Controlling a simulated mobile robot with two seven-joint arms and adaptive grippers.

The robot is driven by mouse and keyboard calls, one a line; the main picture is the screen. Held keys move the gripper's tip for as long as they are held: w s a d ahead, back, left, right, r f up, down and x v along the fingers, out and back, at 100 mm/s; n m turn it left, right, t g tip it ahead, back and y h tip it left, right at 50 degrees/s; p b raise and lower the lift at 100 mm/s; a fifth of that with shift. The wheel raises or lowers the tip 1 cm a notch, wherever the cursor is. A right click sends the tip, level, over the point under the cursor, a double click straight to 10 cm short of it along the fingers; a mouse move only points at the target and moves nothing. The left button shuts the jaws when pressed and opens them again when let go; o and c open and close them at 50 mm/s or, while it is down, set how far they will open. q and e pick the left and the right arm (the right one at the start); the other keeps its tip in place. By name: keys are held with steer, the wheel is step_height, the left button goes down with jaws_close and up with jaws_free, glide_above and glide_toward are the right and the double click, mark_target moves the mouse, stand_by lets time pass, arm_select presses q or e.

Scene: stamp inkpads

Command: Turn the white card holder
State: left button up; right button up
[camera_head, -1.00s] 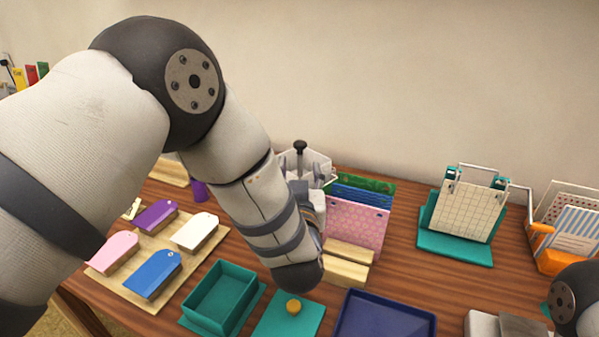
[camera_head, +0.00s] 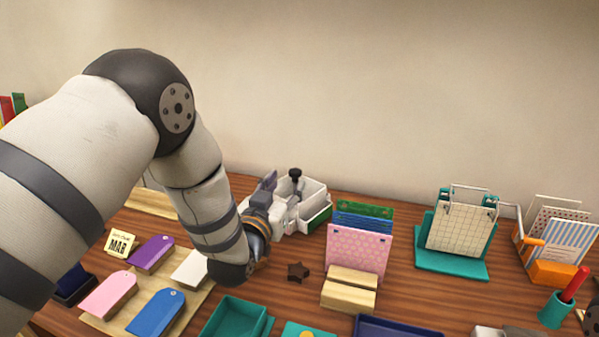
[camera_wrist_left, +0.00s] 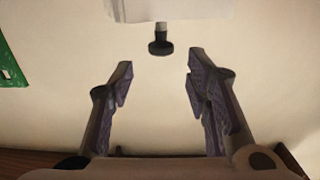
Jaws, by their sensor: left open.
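The white card holder (camera_head: 315,192) stands on the table near the wall, left of the middle, with a dark knob on a post (camera_head: 295,174) rising from it. In the left wrist view the knob (camera_wrist_left: 160,48) shows just beyond the fingertips, and part of the white holder (camera_wrist_left: 170,9) is at the top edge. My left gripper (camera_head: 279,190) is at the holder's left side and partly overlaps it in the head view. Its purple-padded fingers are open and empty in the left wrist view (camera_wrist_left: 160,62). My right gripper is not in view.
Pink and blue cards (camera_head: 357,252) stand in a wooden block right of the holder. A wooden board (camera_head: 185,312) with coloured tags is at left.

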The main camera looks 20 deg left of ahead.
mark_target(293, 174)
arm_select(q)
steer(key=w, duration=0.4)
steer(key=w+b, duration=0.1)
steer(key=w, duration=0.1)
steer(key=shift+w+f, duration=0.25)
steer(key=shift+w, duration=0.15)
steer(key=shift+w+r, duration=0.1)
steer(key=shift+w, duration=0.2)
steer(key=shift+c, duration=0.3)
jaws_close()
